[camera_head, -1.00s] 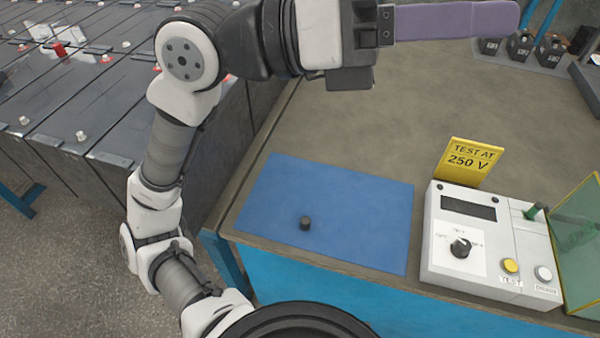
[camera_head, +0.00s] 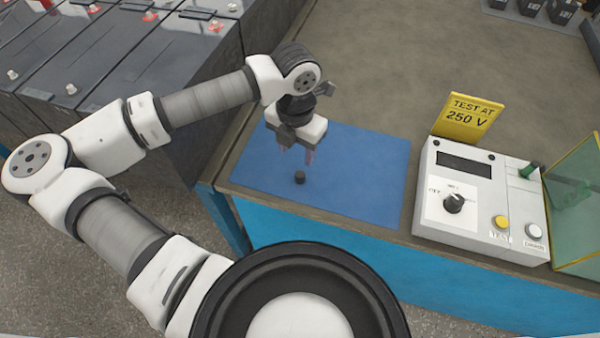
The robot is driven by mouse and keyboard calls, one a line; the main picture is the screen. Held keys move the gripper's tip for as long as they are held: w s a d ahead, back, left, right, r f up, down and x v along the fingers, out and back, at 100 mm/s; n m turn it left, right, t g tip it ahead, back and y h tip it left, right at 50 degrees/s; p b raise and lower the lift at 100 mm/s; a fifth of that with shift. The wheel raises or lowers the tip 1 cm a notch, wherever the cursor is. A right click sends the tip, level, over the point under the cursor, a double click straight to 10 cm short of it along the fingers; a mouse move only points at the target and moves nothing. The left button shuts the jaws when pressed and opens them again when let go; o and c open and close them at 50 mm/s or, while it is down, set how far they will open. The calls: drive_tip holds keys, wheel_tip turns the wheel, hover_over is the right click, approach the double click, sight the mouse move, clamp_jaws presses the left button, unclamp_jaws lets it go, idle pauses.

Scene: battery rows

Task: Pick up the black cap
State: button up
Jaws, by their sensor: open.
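The black cap (camera_head: 300,177) is a small dark cylinder standing on the blue mat (camera_head: 365,185), toward the mat's front left. My gripper (camera_head: 296,156) points down just above and behind the cap in the picture. Its two fingers are open and apart, with nothing between them. The fingertips appear close to the cap, but I cannot tell the exact height gap.
A white tester box (camera_head: 475,205) with a knob and buttons stands right of the mat, with a yellow "TEST AT 250 V" sign (camera_head: 467,116) behind it. A green clear panel (camera_head: 573,205) stands at far right. Battery rows (camera_head: 95,50) lie at left.

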wheel_tip(320, 180, down, 3)
drive_tip(key=shift+f, duration=0.1)
drive_tip(key=f+p, duration=0.1)
drive_tip(key=f, duration=0.1)
drive_tip(key=d+f+p, duration=0.1)
drive_tip(key=f, duration=0.1)
drive_tip(key=shift+f, duration=0.2)
drive_tip(key=shift+a+f, duration=0.1)
drive_tip(key=shift+f, duration=0.4)
drive_tip(key=c, duration=1)
drive_tip(key=shift+c, duration=0.2)
